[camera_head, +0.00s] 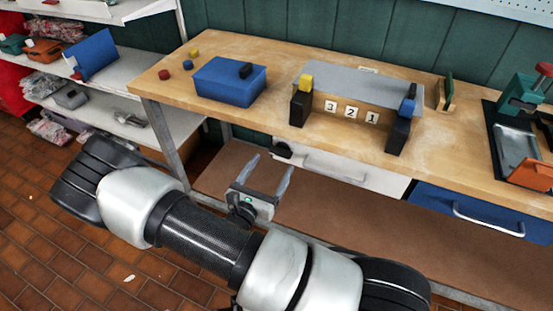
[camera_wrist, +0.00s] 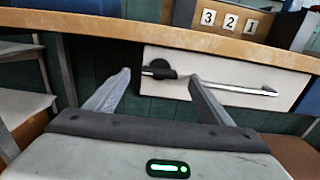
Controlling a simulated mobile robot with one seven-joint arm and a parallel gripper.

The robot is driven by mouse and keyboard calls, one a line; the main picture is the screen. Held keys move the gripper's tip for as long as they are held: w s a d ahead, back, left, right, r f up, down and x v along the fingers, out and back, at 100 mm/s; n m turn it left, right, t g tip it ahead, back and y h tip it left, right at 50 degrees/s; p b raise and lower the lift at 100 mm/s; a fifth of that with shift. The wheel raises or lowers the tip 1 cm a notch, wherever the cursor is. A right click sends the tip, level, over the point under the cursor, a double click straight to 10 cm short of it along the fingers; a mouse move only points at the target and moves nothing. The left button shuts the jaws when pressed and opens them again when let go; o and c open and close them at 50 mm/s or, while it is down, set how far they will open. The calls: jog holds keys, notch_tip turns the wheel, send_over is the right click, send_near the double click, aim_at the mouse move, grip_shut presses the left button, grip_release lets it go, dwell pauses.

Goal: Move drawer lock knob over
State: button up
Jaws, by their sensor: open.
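The drawer lock knob is a black round knob with a short lever (camera_wrist: 159,69) at the left end of the white drawer front (camera_wrist: 225,90). In the head view the knob (camera_head: 282,150) sits just under the bench top. The drawer is closed and has a long bar handle (camera_head: 335,176) to the right of the knob. My gripper (camera_head: 271,169) is open and empty, below and in front of the drawer. In the wrist view its two fingers (camera_wrist: 158,78) point toward the drawer, with the knob ahead between them and apart from them.
The wooden bench top (camera_head: 290,130) overhangs the drawer. On it stand a blue box (camera_head: 228,84) and a grey bridge-like block (camera_head: 358,82) with number tiles 3, 2, 1. A blue drawer (camera_head: 470,211) is to the right. A bench leg (camera_head: 166,143) and shelves stand left.

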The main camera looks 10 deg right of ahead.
aim_at(279, 154)
jog(key=shift+x, duration=2.3)
jog(key=shift+c, duration=0.3)
jog(key=c, duration=1)
